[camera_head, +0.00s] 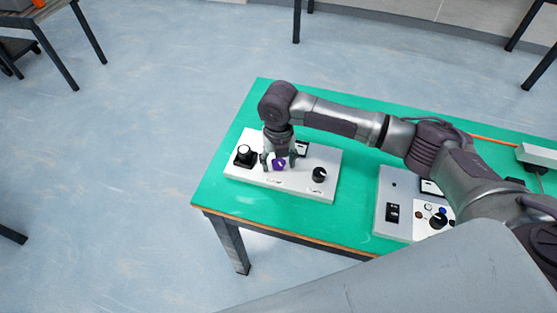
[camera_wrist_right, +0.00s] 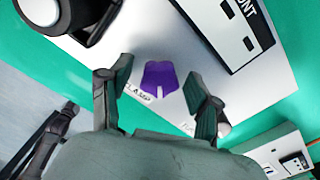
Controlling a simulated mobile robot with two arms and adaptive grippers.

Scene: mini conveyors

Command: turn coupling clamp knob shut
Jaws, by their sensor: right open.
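The clamp knob is a purple lobed knob (camera_head: 279,163) on a white panel box (camera_head: 262,183) on the green table. In the right wrist view the purple knob (camera_wrist_right: 160,77) lies between and just beyond my fingertips, with part of a "CLAMP" label beside it. My right gripper (camera_head: 278,165) points down over the panel with its fingers on either side of the knob. In the wrist view the right gripper (camera_wrist_right: 158,90) is open, with gaps between both fingers and the knob.
A black round knob (camera_head: 244,154) stands on the panel left of the purple one, and another black knob (camera_head: 319,174) stands to its right. A small display (camera_head: 302,149) sits behind. A second control box (camera_head: 395,187) stands right on the green table (camera_head: 350,208).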

